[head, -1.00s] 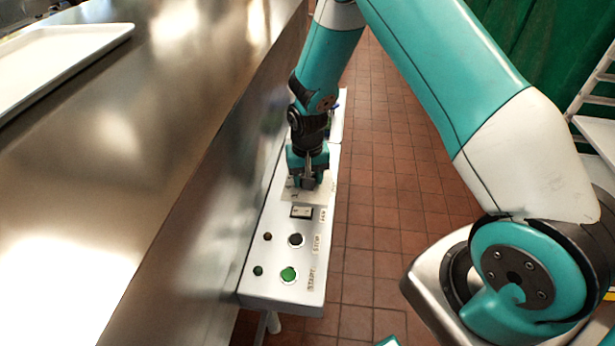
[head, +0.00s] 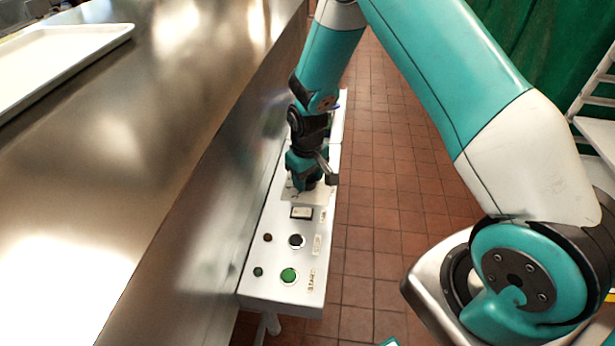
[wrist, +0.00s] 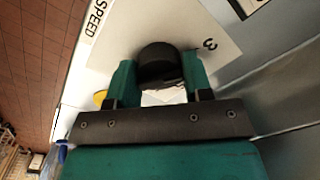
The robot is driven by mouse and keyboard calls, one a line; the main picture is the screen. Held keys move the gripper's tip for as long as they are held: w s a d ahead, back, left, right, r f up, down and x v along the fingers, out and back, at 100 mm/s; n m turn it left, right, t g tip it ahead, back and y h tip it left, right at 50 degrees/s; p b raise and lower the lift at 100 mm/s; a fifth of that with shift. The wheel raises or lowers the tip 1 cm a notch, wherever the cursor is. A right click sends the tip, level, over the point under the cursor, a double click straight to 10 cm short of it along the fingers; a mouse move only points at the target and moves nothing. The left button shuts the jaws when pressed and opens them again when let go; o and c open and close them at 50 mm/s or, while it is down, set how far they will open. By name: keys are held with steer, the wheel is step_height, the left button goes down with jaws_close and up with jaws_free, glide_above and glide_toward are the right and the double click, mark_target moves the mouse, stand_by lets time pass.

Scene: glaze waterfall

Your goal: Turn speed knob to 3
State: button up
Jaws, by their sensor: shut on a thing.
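The speed knob (wrist: 158,62) is black and round and sits on a pale dial plate (wrist: 195,22) in the wrist view. The printed 3 (wrist: 210,44) is to the right of the knob, and the SPEED label (wrist: 95,18) is to the left. My gripper (wrist: 160,78) is shut on the knob, one teal finger on each side. In the head view my gripper (head: 305,184) points down at the control panel (head: 258,290) and hides the knob. I cannot make out a pointer mark on the knob.
Nearer on the panel are a rocker switch (head: 301,213), a black stop button (head: 296,241) and a green start button (head: 288,275). A steel counter wall (head: 200,225) runs close along the panel's left side. Tiled floor (head: 385,200) lies open to the right.

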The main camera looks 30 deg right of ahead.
steer(key=shift+w, duration=0.1)
steer(key=o, duration=0.9)
steer(key=shift+c, duration=0.2)
step_height(320, 180, up, 18)
steer(key=b, duration=0.1)
steer(key=shift+f, duration=0.25)
steer(key=s+a+r+n+y, duration=0.1)
steer(key=s+a+r, duration=0.2)
steer(key=s, duration=0.5)
steer(key=s+a+r+n+y, duration=0.1)
steer(key=s+a+r, duration=0.3)
steer(key=s, duration=0.5)
steer(key=s+a+r+n+y, duration=0.2)
steer(key=s+a+r, duration=0.1)
steer(key=s, duration=0.5)
steer(key=shift+s+a+r, duration=0.2)
steer(key=shift+a+r, duration=0.2)
steer(key=shift+a, duration=0.05)
